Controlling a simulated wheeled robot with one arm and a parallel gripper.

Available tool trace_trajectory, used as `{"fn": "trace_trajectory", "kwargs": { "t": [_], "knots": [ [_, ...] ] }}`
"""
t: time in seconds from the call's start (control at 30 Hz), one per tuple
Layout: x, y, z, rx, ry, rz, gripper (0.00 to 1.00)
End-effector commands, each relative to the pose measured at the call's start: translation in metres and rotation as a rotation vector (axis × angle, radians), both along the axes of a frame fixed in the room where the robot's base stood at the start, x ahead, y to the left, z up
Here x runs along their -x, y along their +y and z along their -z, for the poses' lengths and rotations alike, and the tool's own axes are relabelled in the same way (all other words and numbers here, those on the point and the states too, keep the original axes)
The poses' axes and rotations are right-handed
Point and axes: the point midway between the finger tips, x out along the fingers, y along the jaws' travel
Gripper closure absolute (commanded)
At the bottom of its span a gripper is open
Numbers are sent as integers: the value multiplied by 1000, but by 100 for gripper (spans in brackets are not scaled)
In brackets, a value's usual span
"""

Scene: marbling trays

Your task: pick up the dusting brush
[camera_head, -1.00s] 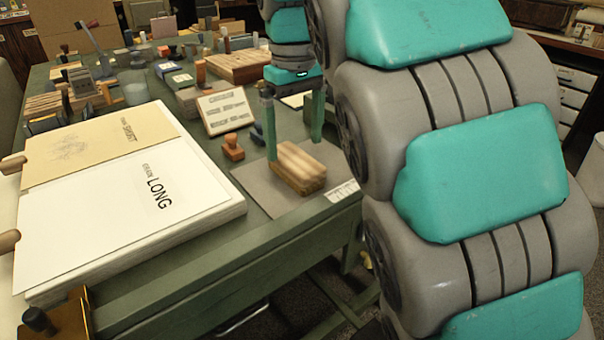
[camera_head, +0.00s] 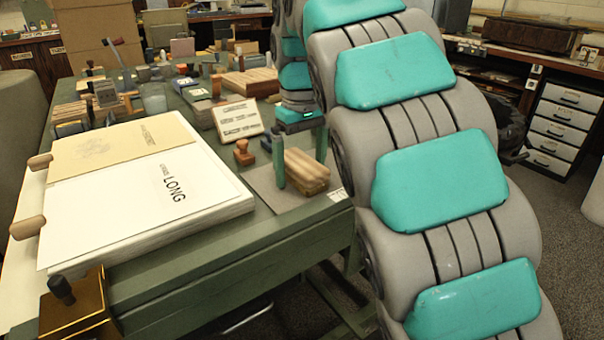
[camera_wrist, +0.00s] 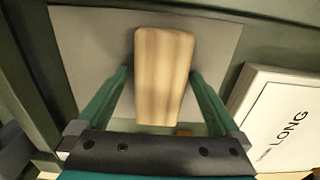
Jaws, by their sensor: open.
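The dusting brush appears to be the pale, striped wooden block (camera_head: 306,172) lying on a grey mat (camera_head: 262,183) near the table's front right edge. It also shows in the wrist view (camera_wrist: 162,70), lengthwise between my fingers. My gripper (camera_head: 300,172) is open above the mat, with one green finger on each side of the block.
A large stack of paper marked LONG (camera_head: 190,215) lies left of the mat. A small wooden stamp (camera_head: 243,152) stands behind the mat, near a tilted printed card (camera_head: 238,120). Tools and blocks crowd the table's back.

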Motion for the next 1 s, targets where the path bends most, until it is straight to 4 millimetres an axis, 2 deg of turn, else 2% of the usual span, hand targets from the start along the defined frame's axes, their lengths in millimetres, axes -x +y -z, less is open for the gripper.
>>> {"fn": "trace_trajectory", "kwargs": {
  "t": [0.07,0.77,0.8,1.0],
  "knots": [
    [0,0,0,0,0,0,7],
    [0,0,0,1,1,0,86],
    [0,0,0,1,1,0,88],
    [0,0,0,1,1,0,88]
  ]
}}
